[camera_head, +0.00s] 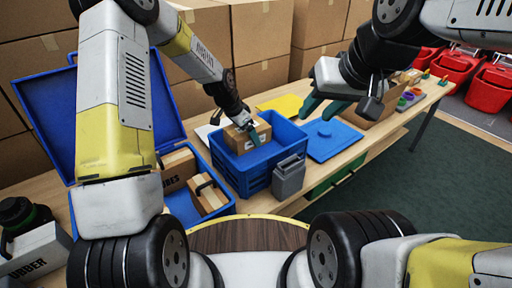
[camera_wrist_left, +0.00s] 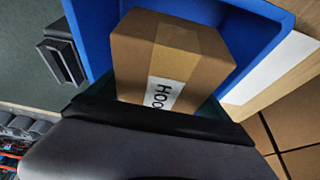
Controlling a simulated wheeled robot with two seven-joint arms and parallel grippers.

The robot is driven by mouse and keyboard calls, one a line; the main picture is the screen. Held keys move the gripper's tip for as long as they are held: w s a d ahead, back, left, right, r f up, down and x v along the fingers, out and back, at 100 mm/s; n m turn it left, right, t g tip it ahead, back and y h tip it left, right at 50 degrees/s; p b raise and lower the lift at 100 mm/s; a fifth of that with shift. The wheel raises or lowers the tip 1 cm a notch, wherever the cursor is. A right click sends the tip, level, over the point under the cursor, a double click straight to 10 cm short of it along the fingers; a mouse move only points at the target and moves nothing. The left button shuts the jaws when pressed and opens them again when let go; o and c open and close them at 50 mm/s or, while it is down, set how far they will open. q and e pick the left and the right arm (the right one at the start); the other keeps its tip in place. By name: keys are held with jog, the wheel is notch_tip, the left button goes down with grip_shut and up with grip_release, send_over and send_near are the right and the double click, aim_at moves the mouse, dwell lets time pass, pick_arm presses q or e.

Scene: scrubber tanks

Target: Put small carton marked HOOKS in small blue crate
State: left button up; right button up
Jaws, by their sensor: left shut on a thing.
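The small brown carton (camera_head: 262,131) has a white label; in the left wrist view the carton (camera_wrist_left: 150,50) shows the letters "HOO", the rest hidden. My left gripper (camera_head: 249,133) is shut on it. The carton is at the opening of the small blue crate (camera_head: 256,180), near its back left; I cannot tell whether it touches the crate floor. The crate's blue wall (camera_wrist_left: 85,35) also shows behind the carton in the left wrist view. My right gripper (camera_head: 322,106) is empty, its teal fingers apart, above and right of the crate.
A grey container (camera_head: 289,178) is at the crate's front right. A large open blue case (camera_head: 215,177) with cartons stands left. A blue lid (camera_head: 331,139) and a yellow item (camera_head: 281,106) lie on the table. Large boxes (camera_head: 262,40) stack behind; red bins (camera_head: 458,66) stand far right.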

aim_at(230, 133)
pick_arm(q)
notch_tip(230, 133, down, 14)
jog(key=shift+f, duration=0.1)
dwell(0.5)
jog(key=o, duration=1.3)
jog(key=shift+f, duration=0.1)
jog(key=v, duration=1.1)
jog(key=shift+r, duration=0.35)
jog(key=shift+n+t+y, duration=0.3)
jog(key=shift+n+y, duration=0.1)
jog(key=shift+n, duration=0.3)
jog(key=v, duration=1)
jog(key=shift+w+a, duration=0.3)
jog(key=shift+w, duration=0.1)
jog(key=s+a+r+n+t+y, duration=0.1)
jog(key=s+a+r, duration=0.15)
jog(key=r, duration=0.35)
jog(key=s+a+r+n, duration=0.1)
jog(key=s+r+n, duration=0.1)
jog(key=s+r, duration=0.25)
jog(key=shift+s+a+r+n+t, duration=0.35)
jog(key=shift+s+a+r+n, duration=0.55)
jog(key=shift+s+r, duration=1.65)
jog(key=shift+s+a+r+n+t, duration=0.4)
jog(key=shift+s+r+n, duration=0.85)
jog(key=shift+s, duration=2.5)
jog(key=shift+s+a+r+n+t, duration=0.25)
jog(key=shift+s+a+r+n, duration=0.6)
jog(key=shift+s+r, duration=1.75)
